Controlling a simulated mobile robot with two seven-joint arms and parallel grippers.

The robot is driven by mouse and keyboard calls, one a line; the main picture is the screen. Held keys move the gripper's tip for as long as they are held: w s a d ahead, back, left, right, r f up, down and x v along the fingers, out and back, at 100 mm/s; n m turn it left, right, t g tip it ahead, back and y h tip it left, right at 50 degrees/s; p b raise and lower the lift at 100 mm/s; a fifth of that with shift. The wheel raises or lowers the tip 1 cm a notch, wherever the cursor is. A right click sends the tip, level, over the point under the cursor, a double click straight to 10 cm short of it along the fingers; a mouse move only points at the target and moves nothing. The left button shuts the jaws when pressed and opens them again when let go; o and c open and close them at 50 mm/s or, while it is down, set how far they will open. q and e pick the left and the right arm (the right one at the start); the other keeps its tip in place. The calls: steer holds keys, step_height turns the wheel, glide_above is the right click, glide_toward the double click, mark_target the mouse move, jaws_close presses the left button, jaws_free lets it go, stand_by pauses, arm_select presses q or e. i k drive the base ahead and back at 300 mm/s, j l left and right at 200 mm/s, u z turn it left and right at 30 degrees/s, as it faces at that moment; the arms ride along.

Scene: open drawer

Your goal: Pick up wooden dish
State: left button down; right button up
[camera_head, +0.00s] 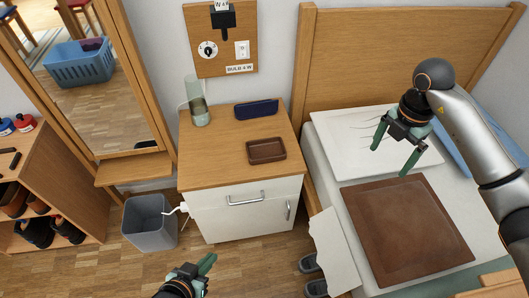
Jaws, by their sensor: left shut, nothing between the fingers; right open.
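The wooden dish (266,150), a small dark brown rectangular tray, lies flat on the right front part of the nightstand top (215,163). My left gripper (211,259) is at the bottom of the view, low in front of the nightstand and well apart from the dish. Its fingers are shut and empty. My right gripper (392,156) is over the bed to the right of the dish, with its two green fingers spread and nothing between them. The inside of the dish shows no contents.
A glass vase (197,102) and a dark blue case (256,108) stand behind the dish. The nightstand drawer (246,196) is closed. A grey bin (148,222) stands left of it; the bed (330,180) is to the right.

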mark_target(270, 150)
steer(key=i+j, duration=0.2)
steer(key=j, duration=0.2)
steer(key=i+j+u, duration=0.15)
steer(key=j, duration=0.25)
steer(key=i+j, duration=0.3)
steer(key=j+u, duration=0.05)
steer(key=j, duration=0.05)
